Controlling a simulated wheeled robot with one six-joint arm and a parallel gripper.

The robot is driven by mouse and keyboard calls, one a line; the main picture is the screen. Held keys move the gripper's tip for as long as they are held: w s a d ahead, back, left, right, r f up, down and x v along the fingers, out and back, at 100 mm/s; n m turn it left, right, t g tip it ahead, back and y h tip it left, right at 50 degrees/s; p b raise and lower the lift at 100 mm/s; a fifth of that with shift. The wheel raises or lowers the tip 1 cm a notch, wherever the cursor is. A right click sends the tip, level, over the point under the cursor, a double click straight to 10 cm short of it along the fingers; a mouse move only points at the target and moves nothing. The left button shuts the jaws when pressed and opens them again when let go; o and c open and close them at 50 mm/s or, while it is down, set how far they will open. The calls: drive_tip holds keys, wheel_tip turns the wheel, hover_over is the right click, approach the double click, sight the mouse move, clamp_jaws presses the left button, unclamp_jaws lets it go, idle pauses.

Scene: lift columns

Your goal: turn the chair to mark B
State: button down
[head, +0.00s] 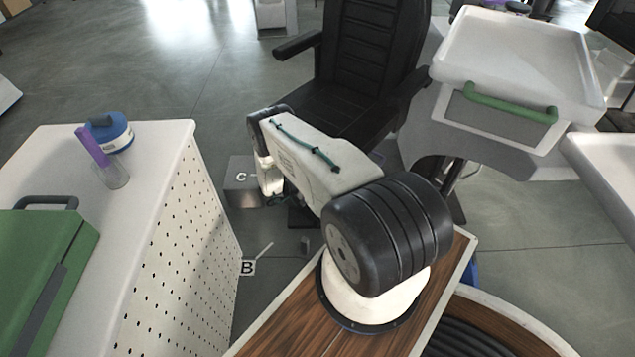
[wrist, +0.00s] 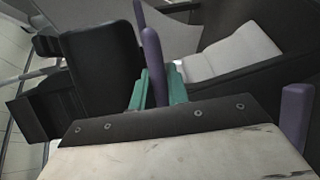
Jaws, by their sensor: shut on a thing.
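The black chair (head: 365,70) stands beyond my arm in the head view, with its padded back upright and an armrest on each side. In the head view my arm hides the gripper, the bar and part of the chair base.
A white cabinet (head: 170,260) with perforated sides stands at left, carrying a green case (head: 40,265), a blue-and-white round container (head: 112,135) and a clear tube with a purple top. A white tray unit (head: 520,50) with a green handle stands right of the chair. Open floor lies behind left.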

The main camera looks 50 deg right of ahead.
drive_tip(key=c, duration=1.4)
unclamp_jaws()
drive_tip(key=shift+o, duration=0.2)
drive_tip(key=v, duration=0.8)
